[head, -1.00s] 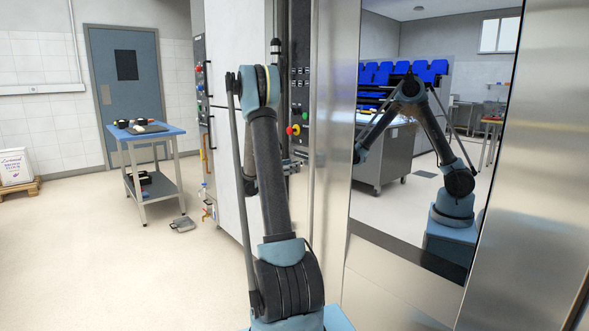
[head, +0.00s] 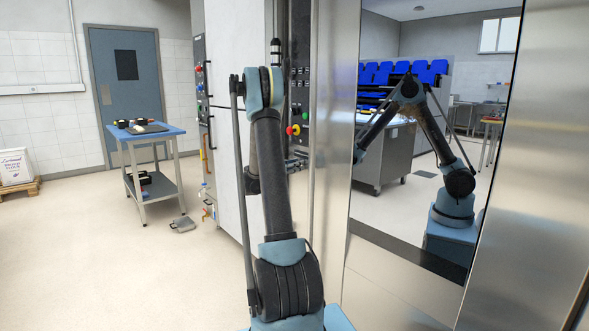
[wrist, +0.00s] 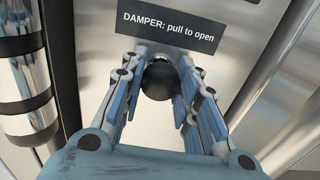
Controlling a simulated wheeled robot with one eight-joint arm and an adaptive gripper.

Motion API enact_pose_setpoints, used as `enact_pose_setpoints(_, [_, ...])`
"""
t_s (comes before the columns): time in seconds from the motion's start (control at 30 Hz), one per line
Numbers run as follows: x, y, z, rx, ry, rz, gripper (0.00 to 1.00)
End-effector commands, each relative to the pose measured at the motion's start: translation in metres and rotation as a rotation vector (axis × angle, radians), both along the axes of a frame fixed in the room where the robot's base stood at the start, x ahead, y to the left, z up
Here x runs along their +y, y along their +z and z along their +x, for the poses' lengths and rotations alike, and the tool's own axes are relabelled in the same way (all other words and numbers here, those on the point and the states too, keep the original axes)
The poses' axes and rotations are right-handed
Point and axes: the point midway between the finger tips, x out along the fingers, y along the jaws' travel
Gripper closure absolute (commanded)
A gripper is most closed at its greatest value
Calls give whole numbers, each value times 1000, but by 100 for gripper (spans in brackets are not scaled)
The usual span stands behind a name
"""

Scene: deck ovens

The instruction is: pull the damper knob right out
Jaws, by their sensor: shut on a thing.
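The damper knob (wrist: 160,82) is a dark round ball in the wrist view, below a black label (wrist: 168,31) reading "DAMPER: pull to open". My gripper (wrist: 161,88) has its blue-grey fingers on both sides of the knob and is shut on it. The knob's stem is mostly hidden behind the ball, so how far out it stands cannot be told. In the head view my arm hides the gripper and the knob.
A shiny steel pipe with dark bands (wrist: 24,75) runs close on the left in the wrist view. A steel bar (wrist: 268,60) slants along the right. In the head view a mirror-like steel panel (head: 400,235) stands at right; floor (head: 110,260) at left is clear.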

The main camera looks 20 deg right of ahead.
Motion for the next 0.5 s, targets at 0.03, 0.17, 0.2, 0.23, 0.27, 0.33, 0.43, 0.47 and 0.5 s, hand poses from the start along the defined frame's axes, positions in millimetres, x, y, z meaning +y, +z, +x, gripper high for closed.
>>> enact_pose_setpoints(0.03, [2,0,0,0,1,0,100])
enact_pose_setpoints(0.17, [14,0,-4,0,3,0,100])
enact_pose_setpoints(0.2, [20,0,-6,0,4,0,100])
enact_pose_setpoints(0.23, [24,0,-7,0,4,0,100])
enact_pose_setpoints(0.27, [29,0,-9,0,4,0,100])
enact_pose_setpoints(0.33, [40,0,-13,0,4,0,100])
enact_pose_setpoints(0.43, [50,0,-17,0,3,0,100])
enact_pose_setpoints(0.47, [52,0,-18,0,3,0,100])
enact_pose_setpoints(0.5, [52,0,-18,0,2,0,100])
